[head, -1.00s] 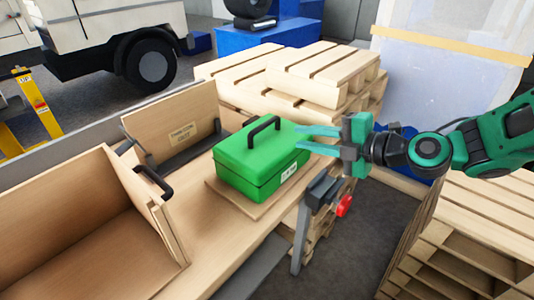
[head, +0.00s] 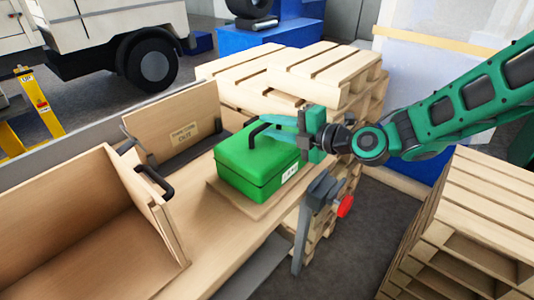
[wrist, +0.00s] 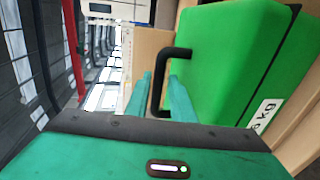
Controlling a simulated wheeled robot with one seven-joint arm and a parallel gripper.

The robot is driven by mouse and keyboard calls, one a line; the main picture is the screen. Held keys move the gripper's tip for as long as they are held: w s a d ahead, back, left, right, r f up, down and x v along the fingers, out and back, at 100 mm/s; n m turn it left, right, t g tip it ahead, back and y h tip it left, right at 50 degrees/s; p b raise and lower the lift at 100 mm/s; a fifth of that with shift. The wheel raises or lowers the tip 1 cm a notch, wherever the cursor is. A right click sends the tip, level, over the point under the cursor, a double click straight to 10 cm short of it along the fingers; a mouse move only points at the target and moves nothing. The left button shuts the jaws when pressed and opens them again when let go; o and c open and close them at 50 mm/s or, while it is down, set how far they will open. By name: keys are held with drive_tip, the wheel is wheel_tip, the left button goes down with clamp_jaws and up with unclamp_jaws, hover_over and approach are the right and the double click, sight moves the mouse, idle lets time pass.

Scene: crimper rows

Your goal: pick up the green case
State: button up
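The green case (head: 255,165) sits closed and upright on a thin wooden board (head: 225,203) on the bench. Its black handle (head: 262,128) stands up from the lid, and a white label is on its front side. My gripper (head: 270,126) is at the handle, over the lid, reaching in from the right. In the wrist view the case (wrist: 230,60) fills the upper right. The black handle (wrist: 157,88) shows between the two teal fingers of my gripper (wrist: 160,78). The fingers are apart, with a gap at the handle; I see no clear grip.
An open wooden box (head: 90,225) with a black handle stands left on the bench. A labelled wooden panel (head: 175,118) stands behind it. Stacked pallets (head: 320,75) are behind the case, and more pallets (head: 475,220) stand at right. A red button (head: 345,205) is at the bench edge.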

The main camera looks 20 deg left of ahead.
drive_tip(key=shift+w+a+f, duration=0.1)
drive_tip(key=shift+w+a, duration=0.1)
drive_tip(key=shift+a, duration=0.5)
drive_tip(key=shift+c, duration=0.6)
clamp_jaws()
drive_tip(key=shift+f, duration=0.15)
idle(0.3)
